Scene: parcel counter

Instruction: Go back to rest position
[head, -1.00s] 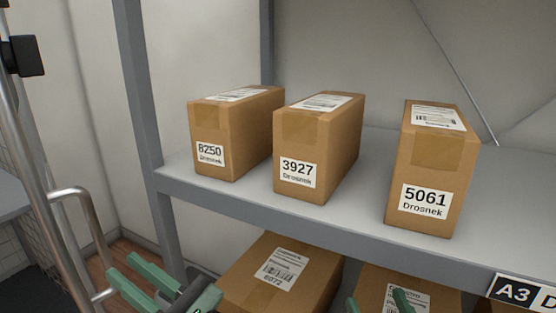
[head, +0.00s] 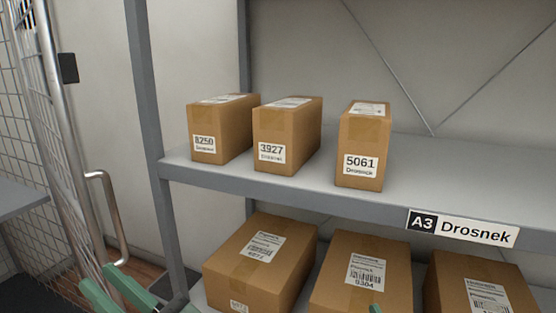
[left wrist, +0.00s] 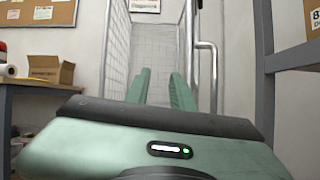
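My left gripper (head: 102,280) shows at the bottom left of the head view, with its two green fingers apart and nothing between them. The left wrist view also shows the fingers of this gripper (left wrist: 161,76) spread, with an empty gap. Of my right gripper (head: 376,309), only a small green tip shows at the bottom edge of the head view; the rest is out of frame. Three cardboard parcels stand upright on the upper shelf: 8250 (head: 205,145), 3927 (head: 272,153) and 5061 (head: 360,165). Neither gripper touches them.
The grey shelf (head: 300,191) carries an "A3 Drosnek" sign (head: 462,228). Several larger boxes (head: 262,262) sit on the level below. A metal-framed mesh gate with a handle (head: 105,210) stands left. The left wrist view shows a table with an open box (left wrist: 52,70).

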